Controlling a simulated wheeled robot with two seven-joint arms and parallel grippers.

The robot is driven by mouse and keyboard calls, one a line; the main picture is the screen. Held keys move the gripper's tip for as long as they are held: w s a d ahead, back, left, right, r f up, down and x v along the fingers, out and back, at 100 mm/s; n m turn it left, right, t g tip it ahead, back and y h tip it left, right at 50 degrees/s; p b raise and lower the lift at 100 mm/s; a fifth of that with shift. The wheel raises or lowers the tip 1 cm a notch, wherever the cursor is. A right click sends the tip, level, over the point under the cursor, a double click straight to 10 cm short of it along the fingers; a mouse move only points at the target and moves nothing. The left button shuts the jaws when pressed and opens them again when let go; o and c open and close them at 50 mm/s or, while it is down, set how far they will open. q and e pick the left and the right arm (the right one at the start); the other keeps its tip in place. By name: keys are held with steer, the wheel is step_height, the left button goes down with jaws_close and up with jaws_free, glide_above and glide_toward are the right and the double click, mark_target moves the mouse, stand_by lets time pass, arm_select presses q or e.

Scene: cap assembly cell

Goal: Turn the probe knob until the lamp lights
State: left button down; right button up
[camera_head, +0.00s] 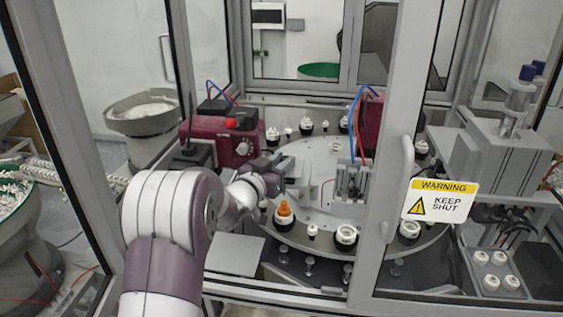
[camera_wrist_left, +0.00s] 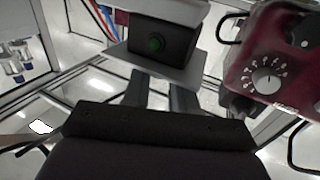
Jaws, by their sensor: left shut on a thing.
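My left gripper (camera_head: 278,172) reaches through the open cell doorway to the left side of the round table, beside a maroon box. In the left wrist view its two fingers (camera_wrist_left: 167,94) run up to a grey plate and look shut. Their tips, and the probe knob they hold, are hidden there. My right gripper is not in view.
The maroon box (camera_head: 222,136) has a white dial (camera_wrist_left: 267,80) with marks around it, close right of my fingers in the wrist view. The round table (camera_head: 310,200) carries several caps, one with an orange part (camera_head: 284,212). A door with a warning sign (camera_head: 440,200) stands right.

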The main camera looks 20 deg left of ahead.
arm_select(q)
steer(key=m+h+p, duration=0.1)
steer(key=h, duration=0.1)
steer(key=m+g+h+p, duration=0.1)
steer(key=m+h, duration=0.1)
steer(key=a+m+g+h, duration=0.1)
steer(key=h, duration=0.1)
steer(key=shift+w+r+h+p, duration=0.15)
steer(key=shift+h+p, duration=0.15)
steer(key=shift+p, duration=0.1)
steer(key=shift+w+a+m+g+h+p, duration=0.15)
steer(key=shift+m+g+h+p, duration=0.35)
steer(key=shift+m+g+h, duration=1)
steer(key=shift+h, duration=0.4)
steer(key=c, duration=0.9)
jaws_free()
steer(key=shift+a, duration=0.1)
